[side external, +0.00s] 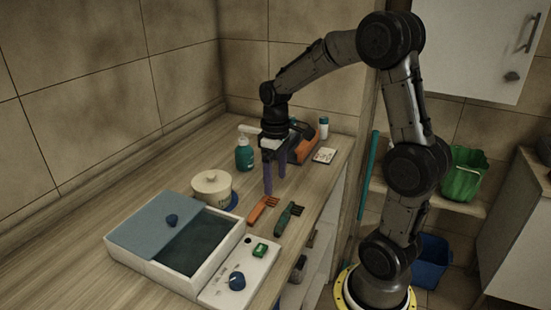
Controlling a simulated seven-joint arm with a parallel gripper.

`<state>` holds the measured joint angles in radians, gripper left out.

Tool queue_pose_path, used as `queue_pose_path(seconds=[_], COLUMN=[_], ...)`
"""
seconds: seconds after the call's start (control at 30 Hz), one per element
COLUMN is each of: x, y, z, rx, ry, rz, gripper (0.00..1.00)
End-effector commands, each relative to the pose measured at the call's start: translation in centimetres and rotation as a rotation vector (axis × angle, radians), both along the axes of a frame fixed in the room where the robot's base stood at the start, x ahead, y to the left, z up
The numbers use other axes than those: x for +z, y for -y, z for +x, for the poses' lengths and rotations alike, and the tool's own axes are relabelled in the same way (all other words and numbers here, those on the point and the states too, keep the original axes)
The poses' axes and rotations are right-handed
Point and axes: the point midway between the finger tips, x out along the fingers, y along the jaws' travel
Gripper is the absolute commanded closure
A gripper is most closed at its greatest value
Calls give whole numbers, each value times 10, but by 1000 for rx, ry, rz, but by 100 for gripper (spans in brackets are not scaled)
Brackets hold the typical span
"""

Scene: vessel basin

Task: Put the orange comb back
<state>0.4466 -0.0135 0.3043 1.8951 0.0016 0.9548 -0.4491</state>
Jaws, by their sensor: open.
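The orange comb (262,209) lies on the wooden counter, to the right of a cream jar. My gripper (275,186) points down with two purple fingers apart and nothing visible between them. Its fingertips appear just behind and above the orange comb, not visibly touching it. A dark green comb-like item (288,218) lies close to the right of the orange comb. A white box (148,268) stands at the front left. Its blue-grey lid (160,221) with a dark blue knob covers part of it, and the dark interior shows on the right.
A cream lidded jar (211,186), a teal bottle (244,157), an orange-and-dark object (303,146) partly behind my gripper, a small white bottle (323,128) and a white card (324,155) stand around. A white panel (258,266) with knobs adjoins the box. The counter's left side is clear.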

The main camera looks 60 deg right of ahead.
Motion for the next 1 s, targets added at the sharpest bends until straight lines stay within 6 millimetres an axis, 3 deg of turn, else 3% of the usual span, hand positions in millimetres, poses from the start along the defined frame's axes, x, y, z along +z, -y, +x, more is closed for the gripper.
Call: queue_pose_path(seconds=[0.2, 0.5, 0.67, 0.77, 0.9, 1.0], x=[43, 71, 89, 99, 99, 94], y=[0, -6, -44, -77, -113, -129], z=[1, -3, -24, -50, -89, -111], rx=[0, 2, 9, 11, 10, 7], ry=[4, 13, 104, 199, 332, 407], rz=[-2, -6, -38, -54, -49, -32], gripper=[9, 9, 9, 9, 9, 9])
